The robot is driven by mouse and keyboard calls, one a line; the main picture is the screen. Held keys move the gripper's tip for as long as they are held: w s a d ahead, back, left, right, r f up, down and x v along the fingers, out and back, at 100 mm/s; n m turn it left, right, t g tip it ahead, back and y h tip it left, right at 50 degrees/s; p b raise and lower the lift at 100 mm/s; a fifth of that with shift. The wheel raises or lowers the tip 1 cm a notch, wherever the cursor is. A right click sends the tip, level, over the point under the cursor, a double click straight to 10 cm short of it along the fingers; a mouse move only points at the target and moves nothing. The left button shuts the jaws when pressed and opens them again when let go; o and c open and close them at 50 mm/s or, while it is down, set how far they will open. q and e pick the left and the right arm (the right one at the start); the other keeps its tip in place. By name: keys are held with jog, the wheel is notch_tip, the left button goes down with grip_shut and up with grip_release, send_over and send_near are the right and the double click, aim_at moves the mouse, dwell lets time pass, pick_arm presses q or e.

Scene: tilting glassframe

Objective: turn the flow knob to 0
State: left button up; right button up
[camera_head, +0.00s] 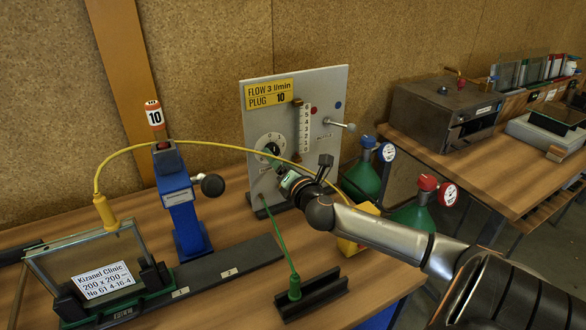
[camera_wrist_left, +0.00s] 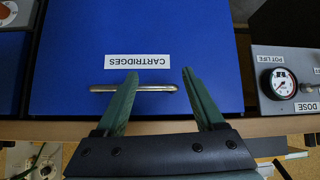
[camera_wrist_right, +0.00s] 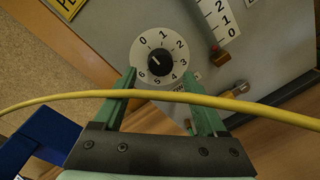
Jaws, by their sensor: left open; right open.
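The flow knob (camera_wrist_right: 160,61) is black on a round white dial numbered 0 to 6. The dial is on a grey panel (camera_head: 325,92); its white face (camera_head: 262,142) also shows in the head view, partly covered by my right gripper. I cannot read the pointer surely. My right gripper (camera_wrist_right: 160,76) is open and empty, facing the dial, its green fingertips at either side of the dial's lower part in the picture. Contact with the knob is not visible. My left gripper (camera_wrist_left: 158,74) is open in front of a blue CARTRIDGES drawer (camera_wrist_left: 70,60), near its handle (camera_wrist_left: 148,88).
A yellow hose (camera_wrist_right: 60,97) crosses in front of my right gripper's fingers in the right wrist view. A sign (camera_head: 270,94) reads FLOW 3 l/min, PLUG 10. A blue stand (camera_head: 180,205) and a glass frame (camera_head: 75,255) are left. Green bottles (camera_head: 362,178) stand right.

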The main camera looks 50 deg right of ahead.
jog(key=v, duration=1)
jog(key=shift+b, duration=0.35)
